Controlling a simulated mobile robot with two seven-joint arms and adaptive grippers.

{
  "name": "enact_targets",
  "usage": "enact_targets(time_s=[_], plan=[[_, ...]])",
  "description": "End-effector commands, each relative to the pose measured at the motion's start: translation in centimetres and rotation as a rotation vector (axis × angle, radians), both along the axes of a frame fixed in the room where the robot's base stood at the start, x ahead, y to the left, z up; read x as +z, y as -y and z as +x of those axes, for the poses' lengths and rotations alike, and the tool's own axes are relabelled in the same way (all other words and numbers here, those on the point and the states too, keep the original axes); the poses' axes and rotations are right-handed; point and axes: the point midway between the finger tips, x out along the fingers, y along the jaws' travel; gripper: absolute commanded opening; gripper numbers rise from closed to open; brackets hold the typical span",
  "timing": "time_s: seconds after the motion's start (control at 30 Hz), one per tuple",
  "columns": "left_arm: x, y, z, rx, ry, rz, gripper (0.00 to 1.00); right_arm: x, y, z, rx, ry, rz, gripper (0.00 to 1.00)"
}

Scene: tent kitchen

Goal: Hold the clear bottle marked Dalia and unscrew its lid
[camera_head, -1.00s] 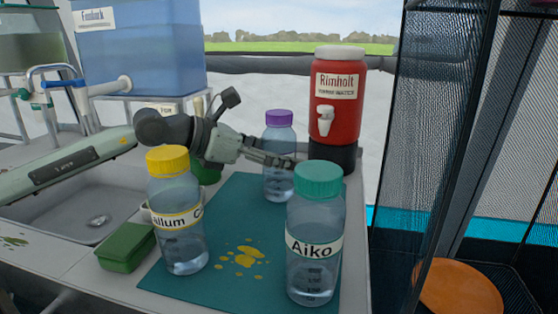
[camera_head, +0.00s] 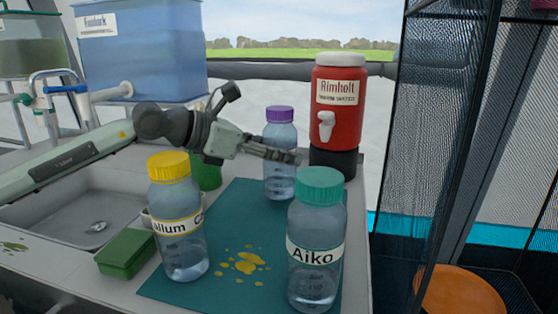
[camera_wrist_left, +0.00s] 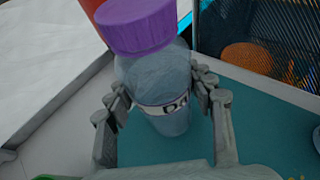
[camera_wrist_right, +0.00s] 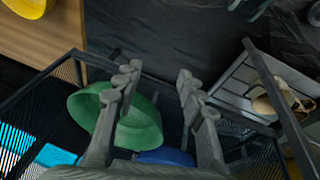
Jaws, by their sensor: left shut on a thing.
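The clear bottle with a purple lid (camera_head: 279,165) stands upright at the back of the teal mat (camera_head: 222,215).
A yellow-lidded bottle (camera_head: 178,222) and the teal-lidded Aiko bottle (camera_head: 315,240) stand in front on the mat. A red Rimholt dispenser (camera_head: 337,105) stands behind right. A green box (camera_head: 125,253) and sink (camera_head: 85,205) lie left. A green bowl (camera_wrist_right: 140,125) is below my right gripper.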

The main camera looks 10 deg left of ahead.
Motion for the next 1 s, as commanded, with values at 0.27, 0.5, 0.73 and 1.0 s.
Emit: enact_targets(time_s=[0.27,0.5,0.73,1.0], plan=[[4.2,-3.4,-1.8,0.006,0.002,0.0,0.21,1.4,0.0,-0.2,0.0,0.009,-0.007,0.4],[7.3,-7.6,-4.5,0.004,0.001,-0.002,0.21,3.1,0.1,-0.6,-0.001,0.016,-0.016,0.4],[8.8,-9.6,-5.9,0.0,0.001,-0.001,0.21,3.9,0.1,-0.8,-0.003,0.02,-0.02,0.4],[9.2,-9.9,-6.1,-0.001,0.001,-0.002,0.21,4.1,0.1,-0.8,-0.003,0.022,-0.021,0.4]])
